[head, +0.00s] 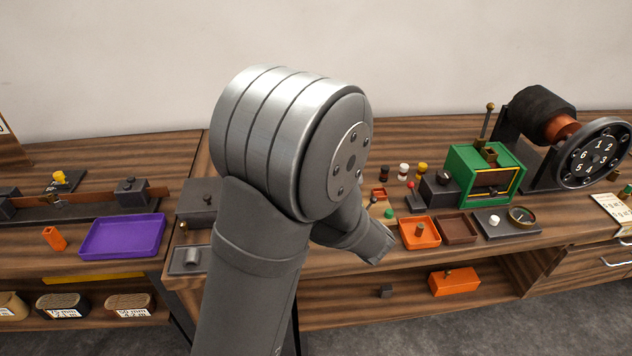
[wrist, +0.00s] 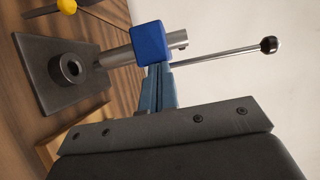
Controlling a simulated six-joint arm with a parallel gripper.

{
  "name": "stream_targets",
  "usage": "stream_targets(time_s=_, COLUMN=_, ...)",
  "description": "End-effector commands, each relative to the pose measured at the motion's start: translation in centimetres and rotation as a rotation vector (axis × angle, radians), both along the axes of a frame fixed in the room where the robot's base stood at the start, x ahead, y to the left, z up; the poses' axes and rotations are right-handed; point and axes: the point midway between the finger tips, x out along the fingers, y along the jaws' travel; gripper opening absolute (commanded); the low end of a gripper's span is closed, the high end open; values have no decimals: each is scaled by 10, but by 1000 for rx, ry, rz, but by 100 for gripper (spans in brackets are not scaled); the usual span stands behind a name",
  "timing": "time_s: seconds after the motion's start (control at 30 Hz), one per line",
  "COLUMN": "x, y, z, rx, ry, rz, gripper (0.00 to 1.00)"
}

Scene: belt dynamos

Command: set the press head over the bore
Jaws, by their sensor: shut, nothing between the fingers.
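In the wrist view, which is turned on its side, the press head is a blue block (wrist: 148,44) on a silver ram (wrist: 118,56). A thin lever with a black ball (wrist: 268,45) reaches out from it. The bore is a dark ring (wrist: 73,68) on a dark base plate (wrist: 48,77). The ram's end points at the plate and appears beside the ring; I cannot tell the exact offset. My gripper (wrist: 160,72) is shut and empty, its blue-grey fingertips against or very near the block. In the head view my arm hides the gripper and press.
In the head view, a purple tray (head: 124,237) lies at the left, an orange tray (head: 419,233) and brown tray (head: 460,229) at the right. A green machine (head: 484,175) and a numbered wheel (head: 594,153) stand further right. In the wrist view a yellow knob (wrist: 67,6) stands near the plate.

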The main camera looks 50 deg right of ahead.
Motion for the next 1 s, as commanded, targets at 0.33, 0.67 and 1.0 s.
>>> stream_targets(time_s=0.33, x=2, y=2, z=0, rx=1, ry=0, rz=7, gripper=0)
stream_targets(time_s=0.67, x=-13, y=-13, z=-1, rx=0, ry=0, rz=2, gripper=0)
stream_targets(time_s=1.0, x=-77, y=1, z=0, rx=2, ry=-2, rz=-3, gripper=0)
